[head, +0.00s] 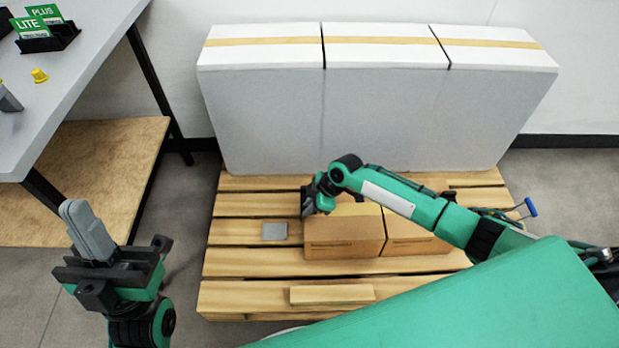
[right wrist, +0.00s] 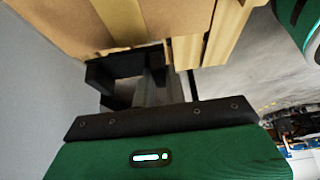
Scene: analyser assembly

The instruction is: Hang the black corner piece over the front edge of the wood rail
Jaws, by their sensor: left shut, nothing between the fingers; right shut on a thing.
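My right gripper (head: 309,208) is beside the left end of the cardboard boxes, above the pallet. In the right wrist view its grey fingers (right wrist: 155,90) are shut on the black corner piece (right wrist: 98,74), an angular black part under a cardboard face. In the head view the piece is mostly hidden by the gripper. A short pale wood strip (head: 332,294), which looks like the wood rail, lies on the front slat of the pallet, apart from the right gripper. My left gripper (head: 85,230) is shut and empty at the lower left, off the pallet.
Cardboard boxes (head: 343,240) stand on the wooden pallet (head: 240,262). A grey square plate (head: 274,231) lies left of them. Tall white boxes (head: 385,110) block the back. A grey table (head: 75,75) with card holders stands at left. The pallet's front left is clear.

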